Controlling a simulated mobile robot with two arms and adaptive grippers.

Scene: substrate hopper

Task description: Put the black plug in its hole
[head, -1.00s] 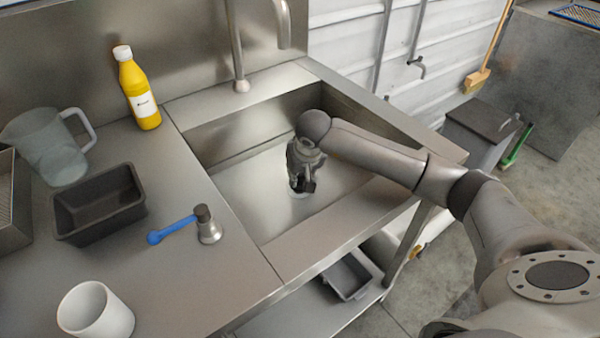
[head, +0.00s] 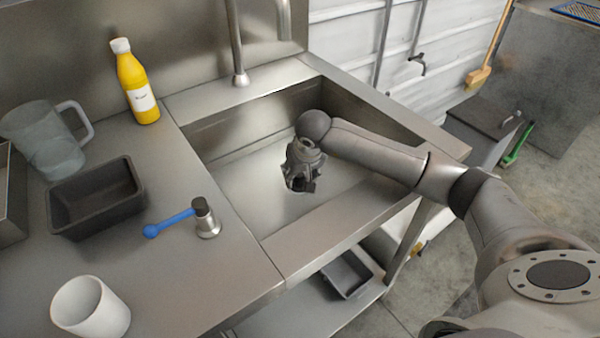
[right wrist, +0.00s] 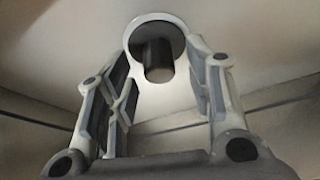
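The black plug (right wrist: 158,58) shows in the right wrist view as a dark disc with a cylindrical knob standing out towards the camera. The disc lies within the pale ring of the hole (right wrist: 135,28) in the sink floor; how deep it sits I cannot tell. My right gripper (right wrist: 158,65) is open, with one finger on each side of the knob and a gap to both. In the head view my right gripper (head: 300,185) points down low in the sink (head: 235,190) and hides the plug and most of the hole. My left gripper is not in view.
The sink walls surround my right gripper, and a tap (head: 238,60) stands behind.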

